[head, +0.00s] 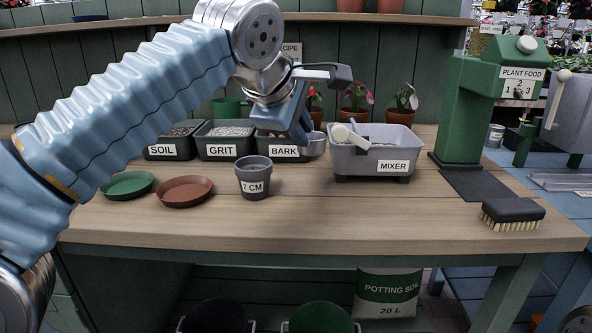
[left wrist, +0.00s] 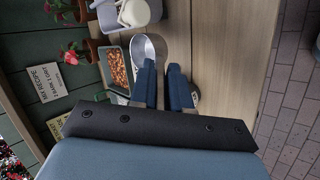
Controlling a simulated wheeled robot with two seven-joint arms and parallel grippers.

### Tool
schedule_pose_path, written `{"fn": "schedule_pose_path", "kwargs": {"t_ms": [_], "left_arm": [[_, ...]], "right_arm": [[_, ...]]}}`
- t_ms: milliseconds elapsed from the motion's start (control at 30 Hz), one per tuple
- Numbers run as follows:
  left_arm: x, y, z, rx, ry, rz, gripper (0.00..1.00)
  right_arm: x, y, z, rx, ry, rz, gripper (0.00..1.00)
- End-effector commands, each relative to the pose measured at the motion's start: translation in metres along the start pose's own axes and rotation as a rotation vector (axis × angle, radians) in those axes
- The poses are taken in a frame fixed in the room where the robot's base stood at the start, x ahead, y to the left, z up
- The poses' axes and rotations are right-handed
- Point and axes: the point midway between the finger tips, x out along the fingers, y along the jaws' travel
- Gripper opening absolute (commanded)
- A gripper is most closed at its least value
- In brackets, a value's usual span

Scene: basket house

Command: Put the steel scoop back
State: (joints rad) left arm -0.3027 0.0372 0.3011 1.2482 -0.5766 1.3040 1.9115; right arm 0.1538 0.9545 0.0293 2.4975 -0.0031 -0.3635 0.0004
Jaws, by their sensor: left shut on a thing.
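My left gripper (head: 300,118) is shut on the steel scoop (head: 315,144) and holds it over the bench, between the BARK bin and the MIXER tub. In the left wrist view, the scoop's shiny bowl (left wrist: 150,47) shows just beyond the fingertips (left wrist: 163,72); its handle is mostly hidden by the fingers. The BARK bin (head: 284,152) is beside and partly behind the scoop, and its brown chips show in the left wrist view (left wrist: 117,67). Whether the scoop touches the bin, I cannot tell. My right gripper is not in view.
SOIL (head: 170,151) and GRIT (head: 222,150) bins stand left of BARK. The MIXER tub (head: 374,153) is to the right. A 7 CM pot (head: 254,178), two saucers (head: 185,191) and a brush (head: 512,212) are nearer. Potted flowers (head: 356,108) stand behind. The front middle of the bench is clear.

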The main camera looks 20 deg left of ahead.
Motion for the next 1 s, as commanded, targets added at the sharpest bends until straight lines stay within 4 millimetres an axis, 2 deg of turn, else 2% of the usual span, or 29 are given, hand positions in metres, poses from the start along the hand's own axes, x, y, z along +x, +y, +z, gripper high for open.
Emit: {"fn": "schedule_pose_path", "kwargs": {"t_ms": [33,100,367,467,600,1000], "left_arm": [[0.014,-0.004,-0.006,-0.001,0.003,-0.003,0.0],[0.029,-0.006,-0.011,-0.001,0.003,-0.002,0.0],[0.054,-0.009,-0.021,-0.001,0.001,-0.001,0.0],[0.072,-0.012,-0.027,0.0,0.002,-0.003,0.0],[0.088,-0.028,-0.028,0.001,0.001,-0.001,0.0],[0.094,-0.034,-0.028,0.0,0.0,0.0,0.0]], "right_arm": [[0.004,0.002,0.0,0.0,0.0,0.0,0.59],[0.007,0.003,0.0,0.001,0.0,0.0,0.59],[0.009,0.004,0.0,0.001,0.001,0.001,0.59],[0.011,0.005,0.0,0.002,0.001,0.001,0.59],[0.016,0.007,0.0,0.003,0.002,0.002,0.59],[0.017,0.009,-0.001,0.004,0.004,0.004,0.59]]}}
